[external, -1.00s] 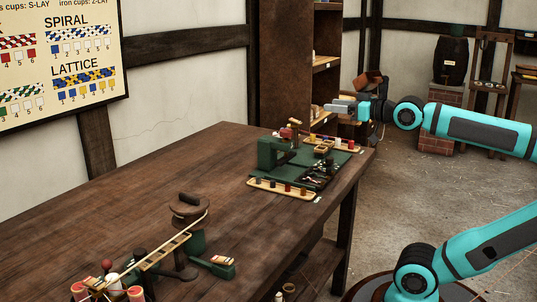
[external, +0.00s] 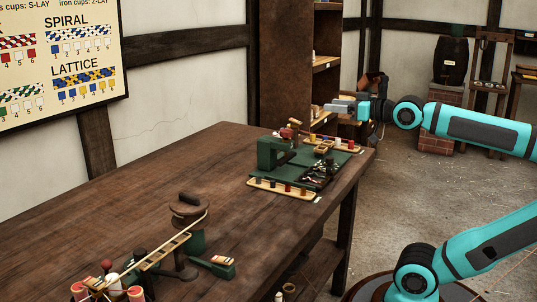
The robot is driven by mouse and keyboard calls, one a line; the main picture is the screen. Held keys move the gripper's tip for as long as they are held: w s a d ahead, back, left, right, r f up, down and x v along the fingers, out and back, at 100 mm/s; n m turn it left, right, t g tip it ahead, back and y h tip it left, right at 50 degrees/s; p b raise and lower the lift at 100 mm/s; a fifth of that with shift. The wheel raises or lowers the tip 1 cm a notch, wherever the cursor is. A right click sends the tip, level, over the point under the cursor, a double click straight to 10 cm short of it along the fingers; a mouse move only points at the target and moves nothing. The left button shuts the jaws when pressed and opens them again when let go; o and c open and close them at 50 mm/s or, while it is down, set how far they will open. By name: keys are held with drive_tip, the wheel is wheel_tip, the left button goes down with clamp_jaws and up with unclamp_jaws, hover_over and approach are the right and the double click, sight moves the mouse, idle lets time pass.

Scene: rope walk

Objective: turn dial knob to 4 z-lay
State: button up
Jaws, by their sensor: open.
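My gripper (external: 334,107) is at the upper right, held in the air beyond the far right end of the table in the picture. It points left, is open, and nothing shows between its fingers. A green machine (external: 271,153) stands on a green board near the table's far right corner, below and left of my gripper. A red-and-brown knob-like part (external: 291,131) shows behind its top. I cannot tell whether this is the dial knob, and no dial marks such as 4 Z-lay can be read.
Trays with small coloured cups, one of them in front (external: 281,189), flank the board. A rope-winding device (external: 188,215) with spools stands at the table's front left. The middle of the wooden table (external: 120,205) is clear. A tall brown cabinet (external: 285,65) stands behind.

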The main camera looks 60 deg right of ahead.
drive_tip(key=w+d+f+n+g+h, duration=0.1)
drive_tip(key=w+d+f+n+g, duration=0.15)
drive_tip(key=w+d, duration=0.2)
drive_tip(key=n+g+y, duration=0.1)
drive_tip(key=n+g, duration=0.6)
drive_tip(key=g, duration=0.8)
hover_over(330, 158)
wheel_tip(330, 158, down, 6)
drive_tip(key=shift+m, duration=0.25)
wheel_tip(330, 158, down, 18)
drive_tip(key=shift+d+r, duration=0.1)
drive_tip(key=shift+r, duration=0.15)
drive_tip(key=c, duration=1)
